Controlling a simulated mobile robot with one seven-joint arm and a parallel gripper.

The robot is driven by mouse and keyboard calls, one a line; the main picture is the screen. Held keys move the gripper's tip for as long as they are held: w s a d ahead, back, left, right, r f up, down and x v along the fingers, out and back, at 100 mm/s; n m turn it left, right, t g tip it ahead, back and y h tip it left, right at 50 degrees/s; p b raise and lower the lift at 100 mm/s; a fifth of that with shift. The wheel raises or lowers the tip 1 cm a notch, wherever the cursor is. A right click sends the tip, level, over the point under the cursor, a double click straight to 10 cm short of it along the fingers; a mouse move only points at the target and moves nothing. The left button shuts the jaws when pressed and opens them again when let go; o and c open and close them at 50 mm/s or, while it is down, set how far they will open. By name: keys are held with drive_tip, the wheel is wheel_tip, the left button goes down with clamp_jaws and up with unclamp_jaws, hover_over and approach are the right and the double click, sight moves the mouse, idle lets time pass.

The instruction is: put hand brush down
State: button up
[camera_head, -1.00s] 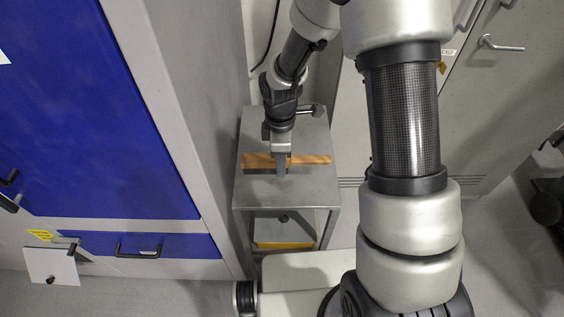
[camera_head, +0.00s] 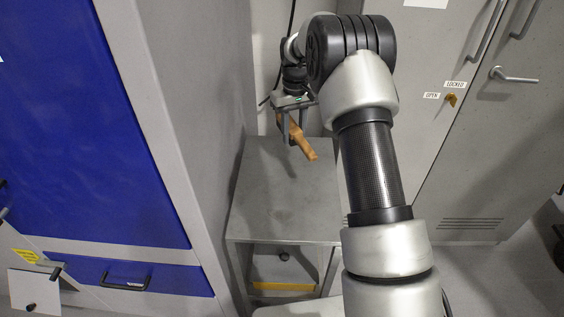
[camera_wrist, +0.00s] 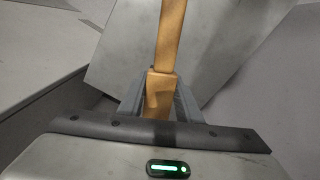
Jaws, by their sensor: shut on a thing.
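The hand brush (camera_head: 304,142) shows as an orange-brown wooden piece. My gripper (camera_head: 291,128) is shut on it above the back of the grey metal table (camera_head: 280,195). The brush slants down to the right, and its free end appears clear of the tabletop. In the wrist view, the brush (camera_wrist: 169,45) runs from between my gripper's fingers (camera_wrist: 158,100) to the top edge, with the tabletop (camera_wrist: 205,50) behind it. No bristles can be made out.
The tabletop is bare. A tall cabinet with blue panels (camera_head: 95,120) stands close on the left. Grey locker doors (camera_head: 490,110) with handles are on the right. A shelf with a yellow strip (camera_head: 283,286) is under the tabletop.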

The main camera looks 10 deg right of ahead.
sight(293, 164)
drive_tip(key=shift+w+d+f, duration=0.1)
drive_tip(key=shift+w+f, duration=0.05)
drive_tip(key=shift+w, duration=0.05)
wheel_tip(293, 164, down, 9)
drive_tip(key=shift+f+b, duration=0.2)
drive_tip(key=shift+b, duration=0.25)
drive_tip(key=shift+f, duration=0.2)
drive_tip(key=o, duration=1)
drive_tip(key=shift+r, duration=0.1)
